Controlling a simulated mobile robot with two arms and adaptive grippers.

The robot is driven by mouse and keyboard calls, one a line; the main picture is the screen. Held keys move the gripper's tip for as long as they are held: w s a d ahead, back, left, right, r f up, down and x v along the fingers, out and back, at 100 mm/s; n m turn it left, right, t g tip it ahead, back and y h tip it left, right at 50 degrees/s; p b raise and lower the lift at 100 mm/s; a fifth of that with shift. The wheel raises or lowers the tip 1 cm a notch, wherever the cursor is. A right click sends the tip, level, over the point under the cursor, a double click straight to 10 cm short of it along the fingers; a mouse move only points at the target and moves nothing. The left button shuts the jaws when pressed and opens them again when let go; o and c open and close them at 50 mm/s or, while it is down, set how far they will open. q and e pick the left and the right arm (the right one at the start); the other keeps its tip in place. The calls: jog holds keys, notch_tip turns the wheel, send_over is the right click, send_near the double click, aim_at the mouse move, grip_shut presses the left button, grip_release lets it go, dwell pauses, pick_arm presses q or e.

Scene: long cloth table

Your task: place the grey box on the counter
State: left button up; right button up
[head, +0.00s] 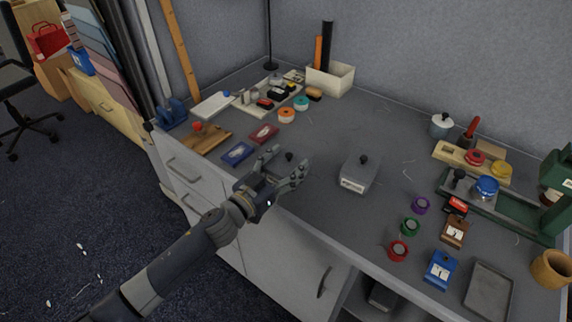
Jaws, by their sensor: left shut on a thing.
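My left gripper (286,172) reaches in from the lower left to the front edge of the grey counter (325,130). It is shut on a grey box, of which a dark round knob (289,157) and little else shows. The fingers hide the rest, so I cannot tell whether it touches the counter. A similar grey box (355,178) with a dark knob and a pale label stands on the counter to the right, apart from the gripper. My right gripper is not in view.
Blue (238,153) and red (264,133) small boxes lie left of the gripper, near a wooden board (207,139). Purple, green and red (398,250) rolls stand at the right, with a blue block (440,270) and a grey tray (488,290). The counter's middle back is clear.

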pick_arm(q)
jog(key=o, duration=1.2)
jog(key=shift+r, duration=0.15)
jog(key=p+v, duration=0.2)
jog(key=v, duration=1)
